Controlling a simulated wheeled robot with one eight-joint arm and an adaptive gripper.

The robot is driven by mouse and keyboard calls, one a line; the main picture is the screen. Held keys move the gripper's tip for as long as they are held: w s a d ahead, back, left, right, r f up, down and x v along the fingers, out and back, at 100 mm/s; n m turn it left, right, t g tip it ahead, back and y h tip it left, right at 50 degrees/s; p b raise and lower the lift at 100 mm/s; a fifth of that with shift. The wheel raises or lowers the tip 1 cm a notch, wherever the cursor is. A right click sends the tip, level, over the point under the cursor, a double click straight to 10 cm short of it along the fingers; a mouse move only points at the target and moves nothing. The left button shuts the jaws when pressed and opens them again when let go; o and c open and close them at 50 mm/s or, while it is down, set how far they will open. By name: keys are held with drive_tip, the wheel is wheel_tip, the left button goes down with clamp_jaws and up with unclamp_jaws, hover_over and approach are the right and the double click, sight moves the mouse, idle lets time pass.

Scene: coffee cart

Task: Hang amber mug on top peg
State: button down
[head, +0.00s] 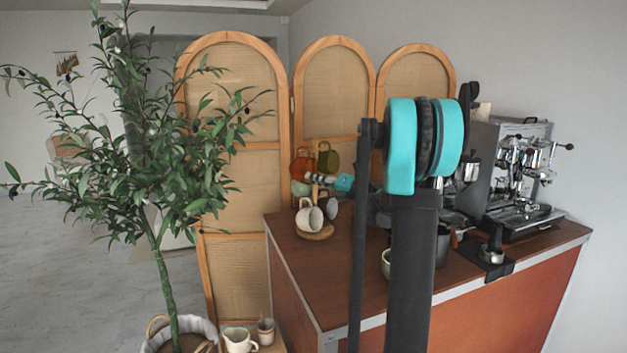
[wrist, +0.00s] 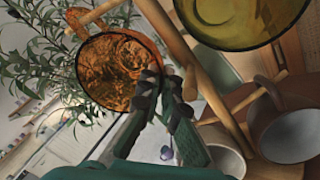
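The amber mug (wrist: 115,72) is see-through orange glass, its mouth toward the camera in the wrist view. Its handle (wrist: 76,22) is at an upper wooden peg (wrist: 98,12) and seems to loop around it. In the head view the amber mug (head: 302,166) is high on the left of the wooden mug tree. My gripper (wrist: 163,93) has its fingertips close together at the mug's right wall, one over the mouth and one outside; it appears shut on the wall. In the head view my gripper (head: 318,179) is small beside the tree, partly hidden.
An olive mug (head: 328,158) hangs right of the amber one. A white mug (head: 308,215) and a dark-outside mug (wrist: 284,128) are lower on the tree. The tree's base (head: 316,233) stands on the brown counter (head: 320,275). An espresso machine (head: 518,170) is at right, a plant (head: 160,170) at left.

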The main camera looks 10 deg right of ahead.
drive_tip(key=c, duration=1.6)
unclamp_jaws()
drive_tip(key=shift+c, duration=0.2)
